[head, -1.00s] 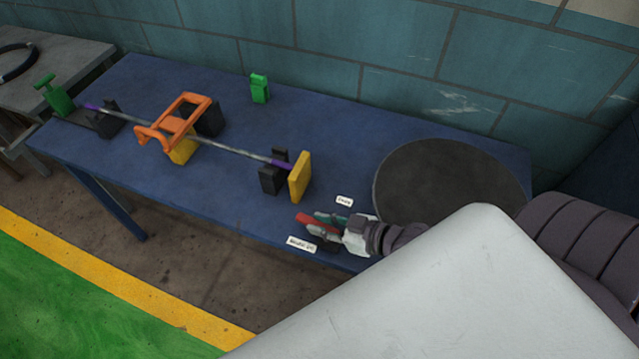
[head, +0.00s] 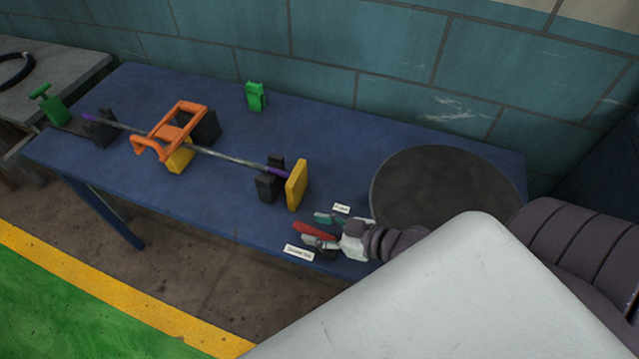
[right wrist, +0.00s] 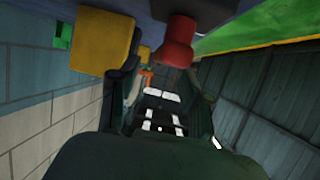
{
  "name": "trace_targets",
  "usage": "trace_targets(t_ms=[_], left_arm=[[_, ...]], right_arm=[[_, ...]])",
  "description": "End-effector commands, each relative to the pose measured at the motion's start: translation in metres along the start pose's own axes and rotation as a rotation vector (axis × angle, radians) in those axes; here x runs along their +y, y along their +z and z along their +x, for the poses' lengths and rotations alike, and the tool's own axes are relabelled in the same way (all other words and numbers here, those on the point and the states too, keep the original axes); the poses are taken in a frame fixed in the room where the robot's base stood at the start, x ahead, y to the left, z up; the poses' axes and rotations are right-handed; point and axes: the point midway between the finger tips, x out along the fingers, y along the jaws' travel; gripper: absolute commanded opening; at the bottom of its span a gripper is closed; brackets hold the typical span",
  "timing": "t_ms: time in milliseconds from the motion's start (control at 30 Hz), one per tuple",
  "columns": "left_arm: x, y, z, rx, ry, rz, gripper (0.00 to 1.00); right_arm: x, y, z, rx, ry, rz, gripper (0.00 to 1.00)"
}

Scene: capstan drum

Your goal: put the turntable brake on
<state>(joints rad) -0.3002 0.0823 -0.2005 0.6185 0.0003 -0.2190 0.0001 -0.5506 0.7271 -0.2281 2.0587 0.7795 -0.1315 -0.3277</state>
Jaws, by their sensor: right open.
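The turntable (head: 445,190) is a large dark disc at the right end of the blue table. A red lever (head: 312,231) stands out at the table's front edge, left of the disc. My right gripper (head: 322,230) is open, with one finger on each side of the red lever; I cannot tell whether either touches it. In the right wrist view the lever's red end (right wrist: 178,45) shows ahead of the spread dark fingers (right wrist: 163,90). White labels (head: 341,209) (head: 299,253) flank the lever; their text is too small to read. My left gripper is not in view.
A yellow plate (head: 297,185) stands close left of the lever; it also shows in the right wrist view (right wrist: 100,35). A long rod (head: 225,155) with an orange frame (head: 172,130) rests on supports. A small green block (head: 255,96) stands near the tiled wall.

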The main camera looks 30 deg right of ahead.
Motion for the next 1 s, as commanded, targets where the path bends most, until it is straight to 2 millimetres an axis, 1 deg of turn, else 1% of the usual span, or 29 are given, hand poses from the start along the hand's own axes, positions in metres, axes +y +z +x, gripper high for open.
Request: trace_targets(t_ms=[33,200,400,533,800,833,933,967,1000], left_arm=[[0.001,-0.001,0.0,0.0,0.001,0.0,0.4],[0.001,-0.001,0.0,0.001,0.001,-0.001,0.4],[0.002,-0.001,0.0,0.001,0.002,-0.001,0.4],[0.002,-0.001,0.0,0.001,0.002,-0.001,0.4],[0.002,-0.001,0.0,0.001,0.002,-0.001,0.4],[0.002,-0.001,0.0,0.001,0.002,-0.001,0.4],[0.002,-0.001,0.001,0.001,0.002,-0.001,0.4],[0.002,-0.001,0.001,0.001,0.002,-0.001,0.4],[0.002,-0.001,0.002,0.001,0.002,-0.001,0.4]], right_arm=[[0.0,-0.009,-0.004,0.003,0.001,0.0,0.48],[0.0,-0.041,-0.017,0.004,0.001,-0.001,0.48],[0.0,-0.07,-0.029,0.002,0.0,-0.002,0.48],[0.0,-0.078,-0.033,0.0,0.001,-0.001,0.48],[0.001,-0.08,-0.034,-0.002,0.001,-0.001,0.48],[0.001,-0.08,-0.034,-0.001,0.001,-0.001,0.46],[0.004,-0.085,-0.03,0.022,0.012,-0.033,0.3],[0.007,-0.089,-0.027,0.042,0.021,-0.063,0.25],[0.013,-0.099,-0.022,0.084,0.041,-0.127,0.18]])
